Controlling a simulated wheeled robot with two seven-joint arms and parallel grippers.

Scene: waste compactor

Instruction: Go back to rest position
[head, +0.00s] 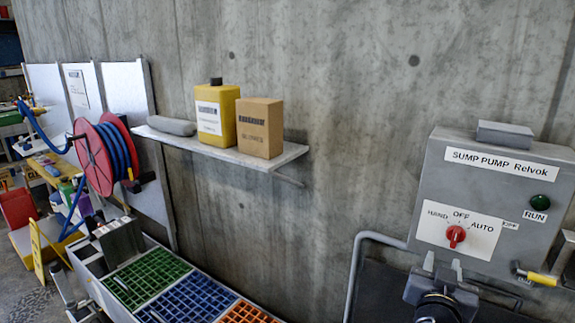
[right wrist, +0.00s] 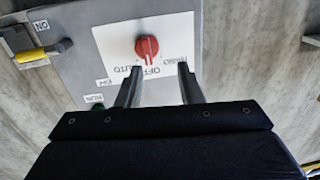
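The grey sump pump control box (head: 520,180) is on the right of the head view. Its red selector knob (head: 456,236) sits on a white plate marked HAND, OFF and AUTO; I cannot tell its exact setting. The knob also shows in the right wrist view (right wrist: 147,47), ahead of the fingertips. My right gripper (head: 442,267) is just below the plate in the head view. In the right wrist view its two fingers (right wrist: 157,82) stand apart with nothing between them, clear of the knob. My left gripper is not seen.
A green RUN lamp (head: 540,202) and a yellow-handled part (head: 541,279) are on the box. A shelf (head: 290,154) holds a yellow jug (head: 222,130) and brown carton (head: 260,128). Below are coloured grid bins (head: 190,297). A red hose reel (head: 95,158) is left.

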